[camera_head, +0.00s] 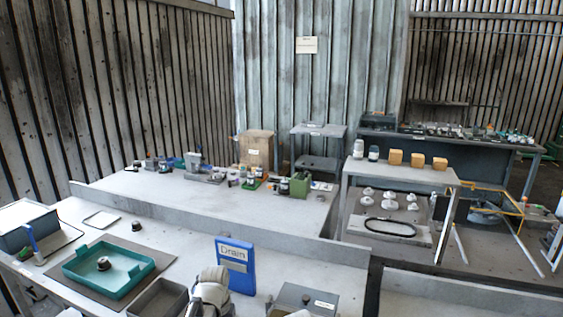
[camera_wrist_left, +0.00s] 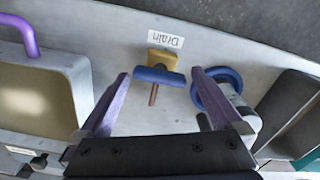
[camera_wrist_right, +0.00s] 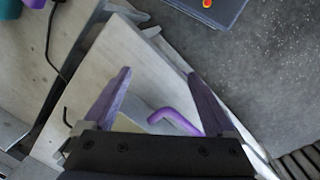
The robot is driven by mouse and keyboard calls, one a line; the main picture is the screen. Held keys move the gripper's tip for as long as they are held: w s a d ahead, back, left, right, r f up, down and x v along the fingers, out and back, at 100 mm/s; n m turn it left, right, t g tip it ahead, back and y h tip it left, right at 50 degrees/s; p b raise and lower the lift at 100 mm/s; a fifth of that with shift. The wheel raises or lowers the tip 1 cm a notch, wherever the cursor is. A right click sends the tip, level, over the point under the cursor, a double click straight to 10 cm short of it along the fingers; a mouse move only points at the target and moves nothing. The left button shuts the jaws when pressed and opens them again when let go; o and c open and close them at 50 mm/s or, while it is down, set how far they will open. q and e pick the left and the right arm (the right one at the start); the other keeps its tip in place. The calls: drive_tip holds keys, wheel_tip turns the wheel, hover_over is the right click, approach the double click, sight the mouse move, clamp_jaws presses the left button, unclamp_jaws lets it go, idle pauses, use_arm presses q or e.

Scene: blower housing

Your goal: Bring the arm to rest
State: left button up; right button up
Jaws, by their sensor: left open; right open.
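My left gripper (camera_wrist_left: 160,73) is open, with its two purple fingers apart. In the left wrist view, a blue bar-shaped part (camera_wrist_left: 158,76) with a yellow piece and a "Drain" label shows between and beyond the fingertips; I see no grip on it. My right gripper (camera_wrist_right: 158,73) is open and empty over a pale surface (camera_wrist_right: 150,75). A purple bent handle (camera_wrist_right: 175,120) shows between its fingers, nearer the palm. I cannot clearly make out either gripper in the head view.
A low wall (camera_head: 200,236) separates the bench behind. Dark floor (camera_wrist_right: 250,60) shows beyond the right gripper.

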use_arm(q)
drive_tip(key=n, duration=0.6)
drive_tip(key=shift+n, duration=0.4)
drive_tip(key=n, duration=0.5)
drive_tip(key=shift+w, duration=0.15)
